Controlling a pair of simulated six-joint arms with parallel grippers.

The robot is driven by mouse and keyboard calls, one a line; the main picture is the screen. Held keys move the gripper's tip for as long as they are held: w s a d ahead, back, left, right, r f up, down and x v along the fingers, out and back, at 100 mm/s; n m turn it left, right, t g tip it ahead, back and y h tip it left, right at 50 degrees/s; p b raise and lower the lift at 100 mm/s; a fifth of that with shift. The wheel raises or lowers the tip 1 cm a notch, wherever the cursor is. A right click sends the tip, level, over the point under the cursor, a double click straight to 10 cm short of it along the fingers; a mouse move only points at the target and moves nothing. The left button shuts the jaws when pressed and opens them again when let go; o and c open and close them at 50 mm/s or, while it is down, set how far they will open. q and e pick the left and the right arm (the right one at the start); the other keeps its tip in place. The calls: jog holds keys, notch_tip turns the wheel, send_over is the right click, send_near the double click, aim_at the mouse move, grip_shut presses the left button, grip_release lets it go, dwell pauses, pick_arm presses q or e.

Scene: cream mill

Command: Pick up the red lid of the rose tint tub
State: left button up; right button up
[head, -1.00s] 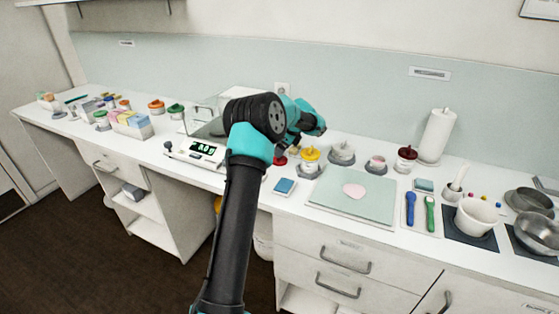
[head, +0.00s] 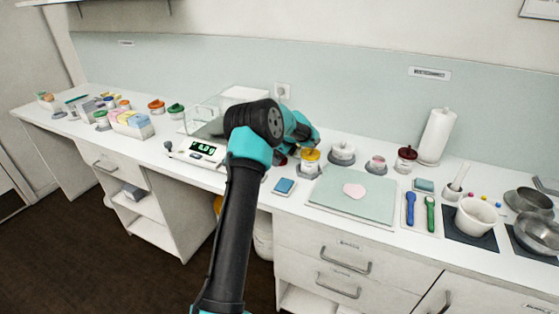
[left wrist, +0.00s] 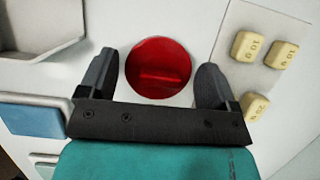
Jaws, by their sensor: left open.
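A round red lid (left wrist: 158,67) with a raised bar grip shows in the left wrist view. It lies between the two fingers of my open left gripper (left wrist: 154,80), with a gap on each side, so the fingers are around it and not closed on it. In the head view only a small bit of red (head: 281,161) shows beside my left arm, which hides the rest. I cannot tell whether a tub is under the lid. An open tub with pink contents (head: 376,164) stands farther right. My right gripper is not in view.
A yellow-lidded tub (head: 310,158) stands close to my left gripper. A blue pad (head: 285,186) lies in front, and it also shows in the left wrist view (left wrist: 32,119). Cream weights (left wrist: 249,46) sit to the right in the wrist view. A scale (head: 200,150) stands left.

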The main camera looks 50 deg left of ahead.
pick_arm(q)
jog(key=c, duration=0.6)
jog(key=shift+r, duration=0.1)
jog(key=shift+r, duration=1.8)
jog(key=s+d, duration=0.3)
jog(key=d, duration=0.1)
jog(key=s+d, duration=0.4)
jog(key=s+d+r, duration=0.1)
jog(key=s+d, duration=0.2)
jog(key=d, duration=0.1)
jog(key=shift+s+r, duration=0.1)
jog(key=shift+s, duration=0.25)
jog(key=shift+w, duration=0.15)
